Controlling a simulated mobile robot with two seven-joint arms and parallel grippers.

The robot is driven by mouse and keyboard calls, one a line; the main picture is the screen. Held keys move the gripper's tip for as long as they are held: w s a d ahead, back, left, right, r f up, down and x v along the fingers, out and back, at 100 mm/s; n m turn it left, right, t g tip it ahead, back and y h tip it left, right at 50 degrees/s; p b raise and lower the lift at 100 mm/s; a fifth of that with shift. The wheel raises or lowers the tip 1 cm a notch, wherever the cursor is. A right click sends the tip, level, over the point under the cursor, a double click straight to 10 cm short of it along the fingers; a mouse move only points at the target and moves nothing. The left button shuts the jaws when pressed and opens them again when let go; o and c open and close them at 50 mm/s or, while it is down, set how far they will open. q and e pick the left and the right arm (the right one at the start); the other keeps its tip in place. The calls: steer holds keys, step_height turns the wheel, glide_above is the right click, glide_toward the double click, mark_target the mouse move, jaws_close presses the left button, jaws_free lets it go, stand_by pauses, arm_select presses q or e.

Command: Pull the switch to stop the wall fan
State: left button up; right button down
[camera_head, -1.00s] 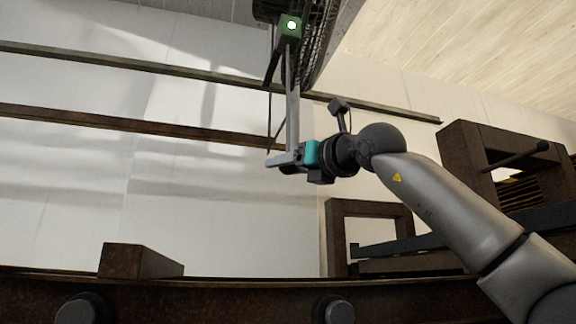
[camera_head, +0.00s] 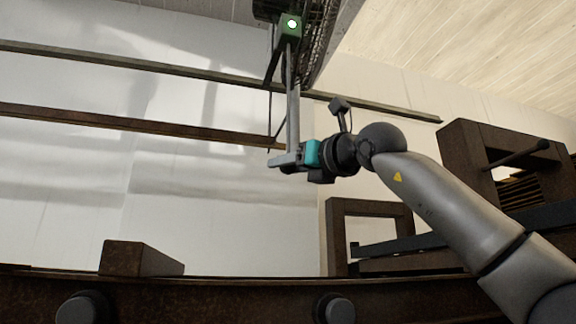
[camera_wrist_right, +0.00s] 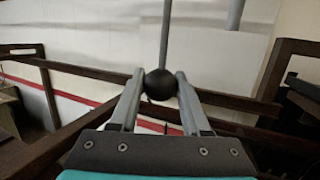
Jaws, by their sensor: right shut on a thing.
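The wall fan (camera_head: 318,45) is at the top of the head view, partly cut off by the frame edge. A green box with a lit white spot (camera_head: 290,27) sits beside it, on a grey post (camera_head: 293,110). The pull switch ends in a dark ball (camera_wrist_right: 160,84) on a thin cord (camera_wrist_right: 166,40), seen in the right wrist view. My right gripper (camera_head: 275,161) is at the lower end of the post, its fingers (camera_wrist_right: 159,88) closed on both sides of the ball. My left gripper is not in view.
Two long rails (camera_head: 130,124) run along the pale wall behind. A brown rack frame (camera_head: 470,160) stands at the right, with a dark bar across it. A rusty beam (camera_head: 210,300) with a block (camera_head: 135,260) crosses the front.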

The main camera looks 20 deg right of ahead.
steer(key=shift+f+b, duration=0.85)
steer(key=shift+f, duration=0.1)
steer(key=shift+r, duration=0.2)
steer(key=shift+r+p, duration=0.85)
steer(key=shift+p, duration=0.15)
steer(key=shift+c, duration=1.2)
jaws_free()
steer(key=shift+s, duration=0.1)
